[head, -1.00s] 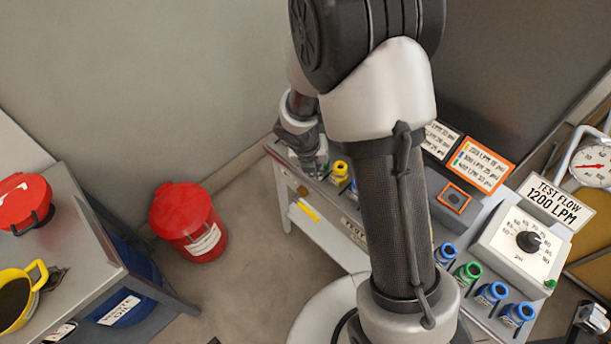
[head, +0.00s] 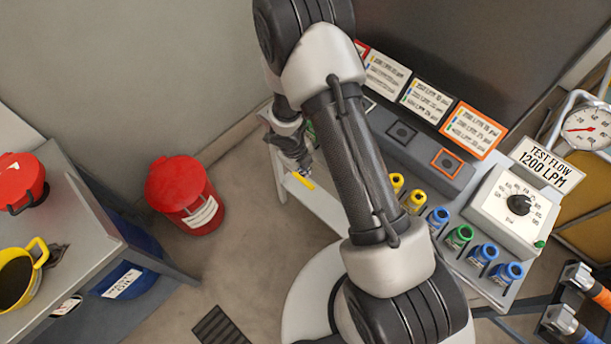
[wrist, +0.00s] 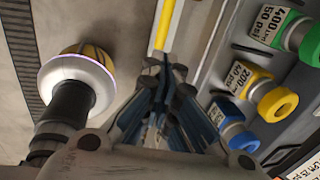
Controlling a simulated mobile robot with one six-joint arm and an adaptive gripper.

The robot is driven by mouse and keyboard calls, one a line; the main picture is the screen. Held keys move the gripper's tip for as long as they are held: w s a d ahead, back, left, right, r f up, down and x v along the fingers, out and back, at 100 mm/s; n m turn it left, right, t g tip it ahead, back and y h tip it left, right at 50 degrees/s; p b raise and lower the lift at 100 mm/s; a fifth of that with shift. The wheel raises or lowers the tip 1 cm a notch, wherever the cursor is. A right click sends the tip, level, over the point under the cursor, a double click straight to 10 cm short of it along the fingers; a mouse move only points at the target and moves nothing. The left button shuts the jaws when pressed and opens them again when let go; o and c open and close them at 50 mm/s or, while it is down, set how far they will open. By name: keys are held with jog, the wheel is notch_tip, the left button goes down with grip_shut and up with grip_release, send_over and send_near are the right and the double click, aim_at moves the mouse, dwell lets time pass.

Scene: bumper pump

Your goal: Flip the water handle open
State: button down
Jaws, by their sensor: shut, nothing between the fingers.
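A yellow bar (head: 303,181) shows beside the bench's front side, just below my gripper (head: 296,158) in the head view. In the wrist view a yellow bar (wrist: 165,24) runs up from near my fingertips (wrist: 165,72) to the top edge. I cannot tell for sure that it is the water handle. My gripper is shut and empty, with its fingertips close to the near end of the bar. I cannot tell whether they touch. My arm hides part of the bench front in the head view.
The bench carries yellow, blue and green couplings (head: 459,236), a dial box (head: 515,205) and label cards (head: 470,131). A red bucket (head: 186,195) stands on the floor to the left. A table (head: 110,258) is at the far left. The floor between is mostly clear.

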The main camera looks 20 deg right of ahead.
aim_at(308, 185)
jog(key=f+b, duration=0.2)
jog(key=f, duration=0.2)
jog(key=w+d+f+b, duration=0.1)
jog(key=f+b, duration=0.2)
jog(key=f, duration=0.1)
jog(key=d+f+b, duration=0.1)
jog(key=f+b, duration=0.2)
jog(key=f, duration=0.2)
jog(key=shift+w+d+f, duration=0.1)
jog(key=shift+w+d, duration=0.05)
jog(key=shift+a+f, duration=0.1)
jog(key=shift+a, duration=0.1)
